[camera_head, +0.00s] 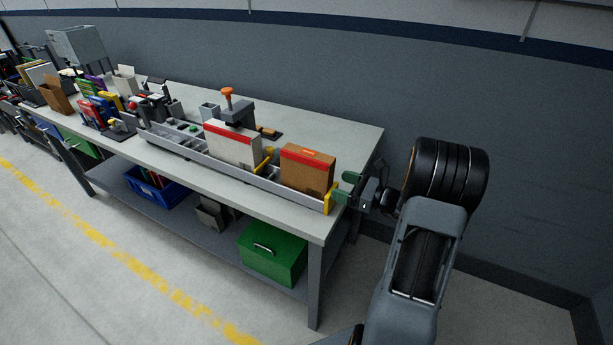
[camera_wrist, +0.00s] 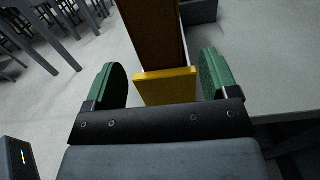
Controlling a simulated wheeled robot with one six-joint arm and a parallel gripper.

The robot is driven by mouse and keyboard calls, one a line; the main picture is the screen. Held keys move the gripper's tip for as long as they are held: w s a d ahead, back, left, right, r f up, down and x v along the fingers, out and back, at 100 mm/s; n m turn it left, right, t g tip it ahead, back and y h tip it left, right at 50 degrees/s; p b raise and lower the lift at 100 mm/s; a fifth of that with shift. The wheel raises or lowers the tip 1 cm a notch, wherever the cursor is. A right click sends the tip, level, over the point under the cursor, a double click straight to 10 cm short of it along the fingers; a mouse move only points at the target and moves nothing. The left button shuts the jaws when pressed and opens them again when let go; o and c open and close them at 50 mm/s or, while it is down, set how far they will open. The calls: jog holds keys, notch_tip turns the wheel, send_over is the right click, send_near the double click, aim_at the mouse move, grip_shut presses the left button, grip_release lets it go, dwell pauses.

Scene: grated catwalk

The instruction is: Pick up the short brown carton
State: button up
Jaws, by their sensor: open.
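The short brown carton (camera_head: 307,169), with a red band along its top, stands upright at the near right end of a grey rail tray (camera_head: 237,170) on the bench. A yellow end piece (camera_head: 331,198) sits at that end of the tray. My gripper (camera_head: 345,187) is just off the tray's end, open and empty. In the wrist view the green fingers stand apart (camera_wrist: 163,66), with the yellow end piece (camera_wrist: 166,86) between them. The brown carton (camera_wrist: 152,32) rises just beyond it, its upper part cut off by the frame.
A white carton with a red top (camera_head: 232,145) stands left of the brown one, with a yellow piece (camera_head: 264,160) between. An orange-knobbed clamp (camera_head: 236,108) stands behind. A green box (camera_head: 272,256) sits on the lower shelf. The bench top's right rear (camera_head: 350,135) is clear.

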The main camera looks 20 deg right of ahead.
aim_at(331, 181)
jog(key=shift+p+x, duration=0.55)
jog(key=shift+x, duration=2.5)
jog(key=shift+s+a+r, duration=0.1)
jog(key=shift+r, duration=0.05)
jog(key=c, duration=1)
jog(key=shift+o, duration=0.2)
jog(key=shift+r, duration=0.1)
